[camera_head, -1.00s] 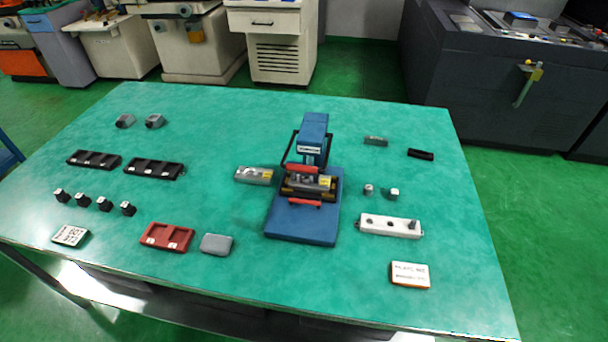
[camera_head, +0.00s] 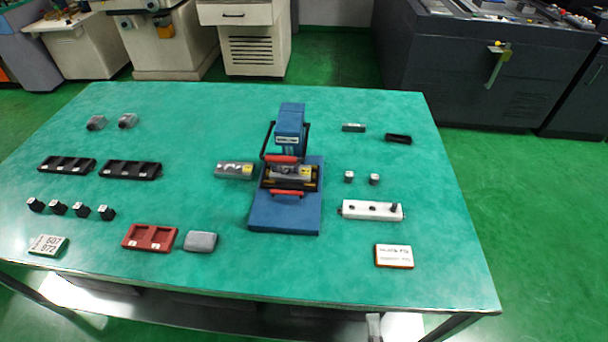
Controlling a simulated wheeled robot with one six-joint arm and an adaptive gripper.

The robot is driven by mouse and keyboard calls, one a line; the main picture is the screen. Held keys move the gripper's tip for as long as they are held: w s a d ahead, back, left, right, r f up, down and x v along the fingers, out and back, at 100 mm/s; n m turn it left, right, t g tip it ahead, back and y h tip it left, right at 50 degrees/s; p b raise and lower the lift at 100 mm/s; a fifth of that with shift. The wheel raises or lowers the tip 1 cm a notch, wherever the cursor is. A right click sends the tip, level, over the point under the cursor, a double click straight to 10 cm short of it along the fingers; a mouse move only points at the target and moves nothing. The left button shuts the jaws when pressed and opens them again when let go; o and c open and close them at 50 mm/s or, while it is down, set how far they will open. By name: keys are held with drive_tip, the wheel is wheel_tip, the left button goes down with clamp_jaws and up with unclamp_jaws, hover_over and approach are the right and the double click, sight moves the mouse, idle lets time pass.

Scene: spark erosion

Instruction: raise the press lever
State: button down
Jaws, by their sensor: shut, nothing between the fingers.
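The press (camera_head: 291,118) stands on a blue base plate (camera_head: 285,217) a little right of the table's middle. Its lever (camera_head: 270,139) is a black frame running down beside the blue column. A red grip bar (camera_head: 283,159) crosses the front at low height, just above a silver-grey block with a yellow mark (camera_head: 291,171) in the press. A second, shorter red handle (camera_head: 287,193) sits lower at the front. Which red bar belongs to the lever is hard to tell. My gripper is not recognisable in this view.
A grey block (camera_head: 234,170) lies left of the press. To the right are two small cylinders, a white holed strip (camera_head: 371,210) and a sign (camera_head: 394,256). A red tray (camera_head: 149,238) and grey pad (camera_head: 200,241) lie front left.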

drive_tip(key=w+a+r+m+h, duration=0.1)
drive_tip(key=w+a+r+m, duration=0.1)
drive_tip(key=w+a+m, duration=0.6)
drive_tip(key=w+a+r+m+h, duration=0.1)
drive_tip(key=w+a+r+m, duration=0.1)
drive_tip(key=w+a+m, duration=0.7)
drive_tip(key=a+m, duration=0.4)
drive_tip(key=shift+w+r+t+h, duration=0.2)
drive_tip(key=shift+t+h, duration=0.1)
drive_tip(key=shift+t, duration=0.1)
drive_tip(key=r+x, duration=0.2)
drive_tip(key=x, duration=1)
drive_tip(key=shift+r, duration=0.4)
drive_tip(key=shift+a+r, duration=0.1)
drive_tip(key=shift+r, duration=0.05)
